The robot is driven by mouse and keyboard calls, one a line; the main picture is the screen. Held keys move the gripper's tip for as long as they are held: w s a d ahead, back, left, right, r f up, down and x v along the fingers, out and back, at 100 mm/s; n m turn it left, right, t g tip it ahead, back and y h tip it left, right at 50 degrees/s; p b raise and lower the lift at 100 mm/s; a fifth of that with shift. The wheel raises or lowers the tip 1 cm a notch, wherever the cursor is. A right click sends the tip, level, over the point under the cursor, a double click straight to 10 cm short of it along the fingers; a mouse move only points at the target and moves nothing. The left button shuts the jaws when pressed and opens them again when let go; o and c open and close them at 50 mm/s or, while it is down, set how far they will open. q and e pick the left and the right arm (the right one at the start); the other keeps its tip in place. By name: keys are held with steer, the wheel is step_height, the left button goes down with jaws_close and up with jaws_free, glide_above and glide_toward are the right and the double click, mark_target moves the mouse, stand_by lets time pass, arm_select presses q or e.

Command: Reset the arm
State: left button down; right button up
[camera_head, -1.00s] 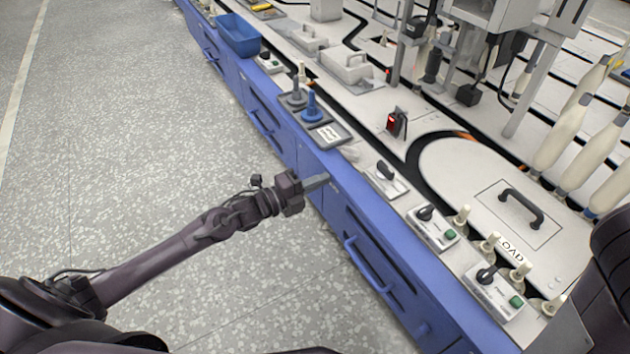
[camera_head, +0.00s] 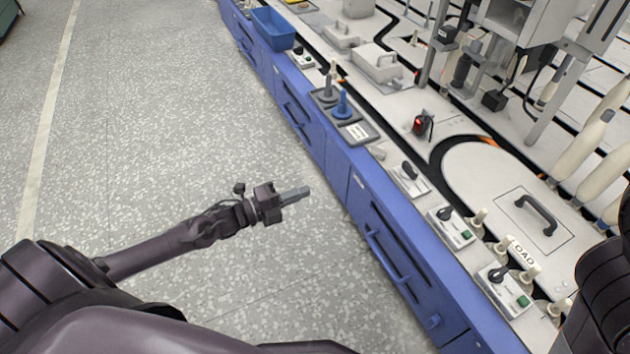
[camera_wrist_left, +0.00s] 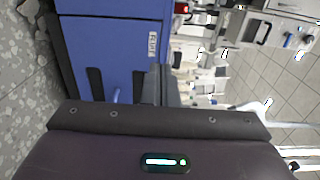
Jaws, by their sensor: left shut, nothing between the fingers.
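My left gripper (camera_head: 295,195) reaches in from the left in the head view. It is shut and empty, over the grey floor, to the left of the blue cabinet front and apart from it. In the left wrist view the gripper fingers (camera_wrist_left: 160,86) show above the dark wrist body, with the blue cabinet (camera_wrist_left: 112,35) beyond. Part of my right arm (camera_head: 606,285) shows at the right edge of the head view; its gripper is out of view.
The blue cabinets (camera_head: 350,180) carry a long white worktop with switch boxes (camera_head: 450,228), a small tray with a blue bobbin (camera_head: 342,103) and a blue bin (camera_head: 272,30). White cones stand at the right. The speckled floor (camera_head: 170,110) at left is clear.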

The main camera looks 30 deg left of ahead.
arm_select(q)
steer(key=shift+s+a, duration=0.25)
steer(key=shift+s, duration=0.1)
